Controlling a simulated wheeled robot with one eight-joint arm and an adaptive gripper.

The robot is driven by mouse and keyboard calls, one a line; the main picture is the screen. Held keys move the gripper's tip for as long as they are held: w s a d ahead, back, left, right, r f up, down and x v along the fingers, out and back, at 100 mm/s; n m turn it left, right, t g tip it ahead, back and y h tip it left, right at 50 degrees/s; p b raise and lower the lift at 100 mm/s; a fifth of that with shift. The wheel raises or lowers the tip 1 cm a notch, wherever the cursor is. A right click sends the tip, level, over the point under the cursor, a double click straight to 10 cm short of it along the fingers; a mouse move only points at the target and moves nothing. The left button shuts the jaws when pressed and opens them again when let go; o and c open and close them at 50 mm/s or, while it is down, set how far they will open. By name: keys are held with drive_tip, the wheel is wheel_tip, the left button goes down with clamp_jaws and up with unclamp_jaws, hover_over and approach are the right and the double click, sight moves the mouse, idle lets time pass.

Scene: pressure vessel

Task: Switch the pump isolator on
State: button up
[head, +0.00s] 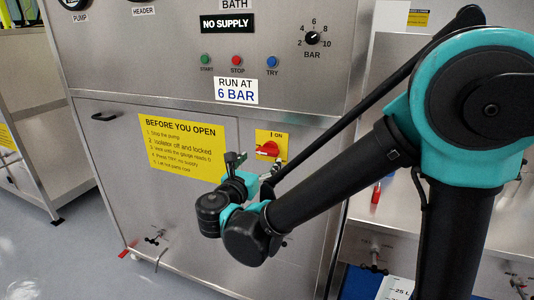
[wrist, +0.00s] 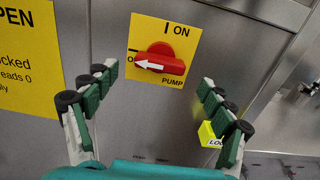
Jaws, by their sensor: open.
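The pump isolator is a red rotary handle (wrist: 160,61) on a yellow plate (wrist: 146,35) marked "I ON" at the top and "PUMP" below. Its white arrow points left, toward the O side. In the head view the red handle (head: 268,149) is on the steel front panel, right of the large yellow notice. My gripper (wrist: 152,100) is open and empty, its two fingers wide apart in the wrist view, below and to either side of the handle, not touching it. In the head view my gripper (head: 250,167) is in front of the panel near the isolator, partly hidden by my wrist.
A yellow-green tag reading "LOC" (wrist: 209,134) shows behind the right finger. A yellow "BEFORE YOU OPEN" notice (head: 183,143) lies left of the isolator. Above are green, red and blue buttons (head: 237,60) and a BAR knob (head: 312,38). A door handle (head: 104,117) sticks out at left.

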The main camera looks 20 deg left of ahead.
sight(266, 154)
drive_tip(key=w, duration=0.5)
drive_tip(key=shift+w+d, duration=0.25)
drive_tip(key=shift+w, duration=0.15)
drive_tip(key=c, duration=1.2)
